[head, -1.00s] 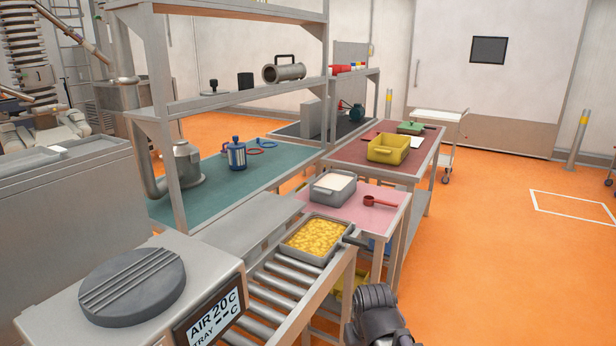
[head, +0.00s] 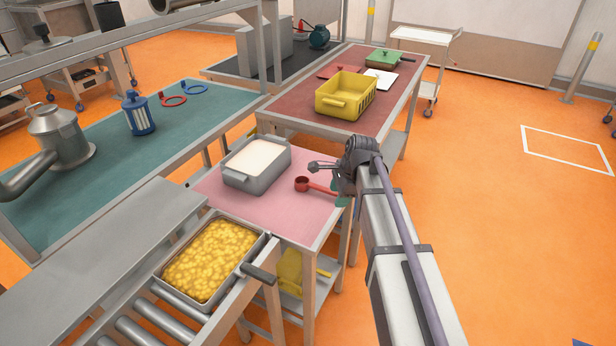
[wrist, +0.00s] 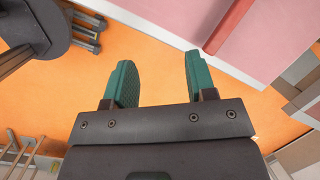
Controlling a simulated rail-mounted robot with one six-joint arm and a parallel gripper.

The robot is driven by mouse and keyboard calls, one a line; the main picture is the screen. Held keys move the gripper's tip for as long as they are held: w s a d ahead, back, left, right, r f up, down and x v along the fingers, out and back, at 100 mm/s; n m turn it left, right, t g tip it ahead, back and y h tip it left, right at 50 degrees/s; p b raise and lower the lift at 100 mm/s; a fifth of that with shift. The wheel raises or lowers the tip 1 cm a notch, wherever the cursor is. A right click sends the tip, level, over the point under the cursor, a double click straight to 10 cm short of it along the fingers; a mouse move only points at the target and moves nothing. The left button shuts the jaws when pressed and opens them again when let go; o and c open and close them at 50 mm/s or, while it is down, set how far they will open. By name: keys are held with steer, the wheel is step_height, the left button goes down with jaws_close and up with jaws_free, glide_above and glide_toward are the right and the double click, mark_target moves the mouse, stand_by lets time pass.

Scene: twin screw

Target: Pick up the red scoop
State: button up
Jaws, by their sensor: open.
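The red scoop (head: 304,184) lies on the pink-topped table (head: 225,202), its bowl to the left and its handle pointing right toward the table's right edge. Part of the red handle (wrist: 231,25) shows in the wrist view, just beyond the right fingertip. My gripper (wrist: 157,75) is open and empty, with two green fingers apart. In the head view my arm reaches in from the lower right, and a green finger shows near the handle's end. The gripper is at the table's right edge; the wrist view shows mostly orange floor between the fingers.
A grey tub of white material (head: 258,180) stands left of the scoop. A tray of yellow pieces (head: 250,252) sits on the rollers in front. A yellow crate (head: 330,104) stands on the dark red table behind. Open floor lies to the right.

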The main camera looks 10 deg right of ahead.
mark_target(326, 189)
steer(key=w+m, duration=0.2)
steer(key=w+d+r+m, duration=0.1)
steer(key=w+m, duration=0.2)
steer(key=w+d+r+m+t+y, duration=0.1)
steer(key=w+m, duration=0.1)
steer(key=w, duration=0.1)
steer(key=shift+w+m+p, duration=0.25)
steer(key=shift+m+p, duration=0.05)
steer(key=shift+m, duration=0.1)
steer(key=b+x, duration=0.5)
steer(key=shift+f, duration=0.35)
steer(key=shift+a, duration=0.15)
steer(key=b+x, duration=0.5)
steer(key=shift+a+f, duration=0.1)
steer(key=shift+f, duration=0.1)
steer(key=shift+r, duration=0.25)
jaws_close()
